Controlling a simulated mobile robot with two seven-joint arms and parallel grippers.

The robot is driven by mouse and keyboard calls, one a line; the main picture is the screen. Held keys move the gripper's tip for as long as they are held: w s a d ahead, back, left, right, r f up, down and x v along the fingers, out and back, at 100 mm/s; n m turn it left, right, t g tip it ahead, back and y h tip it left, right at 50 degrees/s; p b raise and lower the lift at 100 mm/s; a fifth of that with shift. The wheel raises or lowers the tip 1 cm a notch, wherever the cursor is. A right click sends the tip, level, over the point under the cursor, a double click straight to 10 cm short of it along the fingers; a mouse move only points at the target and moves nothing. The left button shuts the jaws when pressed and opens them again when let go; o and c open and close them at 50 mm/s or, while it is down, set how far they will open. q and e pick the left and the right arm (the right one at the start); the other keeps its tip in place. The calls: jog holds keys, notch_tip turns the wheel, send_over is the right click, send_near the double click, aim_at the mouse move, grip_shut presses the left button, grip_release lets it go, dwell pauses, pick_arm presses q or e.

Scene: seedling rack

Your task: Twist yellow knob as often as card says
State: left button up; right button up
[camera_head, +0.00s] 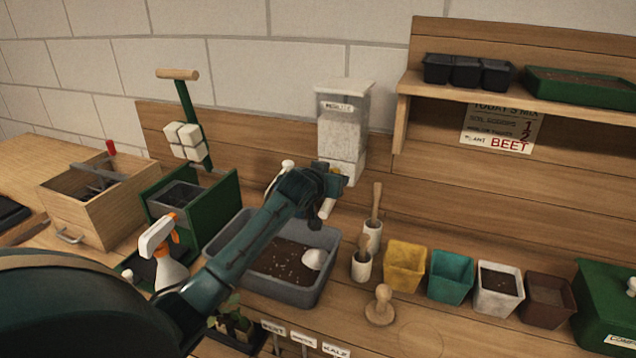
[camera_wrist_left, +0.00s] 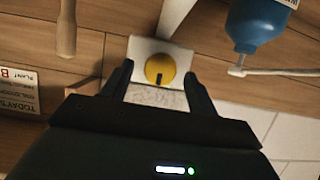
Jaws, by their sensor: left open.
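The card (camera_head: 500,128) hangs under the shelf at the upper right. It reads "TODAY'S MIX", with a 1 on the soil scoops line, a 2 on the line below, and "PLANT BEET". The perlite dispenser (camera_head: 342,125) is on the back board. Its round yellow knob (camera_wrist_left: 160,68) faces my left wrist camera, with a dark mark at its lower edge in that view. My left gripper (camera_head: 333,182) is at the dispenser's lower front and is open. In the wrist view its fingertips (camera_wrist_left: 160,76) lie either side of the knob with gaps. My right gripper is out of view.
A grey tub (camera_head: 325,272) with soil and a white scoop stands below my left arm. Pots, including a yellow pot (camera_head: 405,267), line the bench to the right. A blue bottle (camera_wrist_left: 258,22) is close by in the wrist view.

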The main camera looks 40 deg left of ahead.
pick_arm(q)
jog(key=b+v, duration=0.1)
jog(key=v, duration=1)
jog(key=shift+s, duration=0.35)
jog(key=shift+d, duration=0.1)
